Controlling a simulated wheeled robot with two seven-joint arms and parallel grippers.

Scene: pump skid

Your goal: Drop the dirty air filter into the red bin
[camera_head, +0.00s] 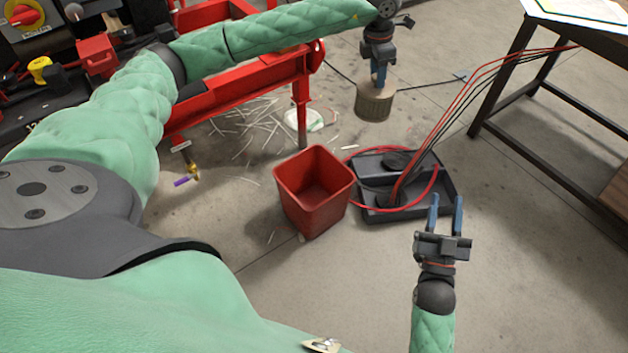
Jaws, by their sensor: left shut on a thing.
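The dirty air filter (374,104) is a brownish cylinder with a paler top, upright at the upper middle of the head view. My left gripper (378,84) points down and is shut on its top; the fingertips are partly hidden by the filter. The red bin (302,214) is an open, square, tapered bin on the floor, nearer to me and left of the filter. The part of its inside that I see looks empty. My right gripper (446,208) is open and empty, to the right of the bin, with its blue fingers pointing away from me.
A black tray (448,205) with coiled red and black cables stands just right of the bin. The red skid frame (240,97) is at the upper left, with pale debris scattered beneath. A dark-legged table (500,75) stands at the upper right.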

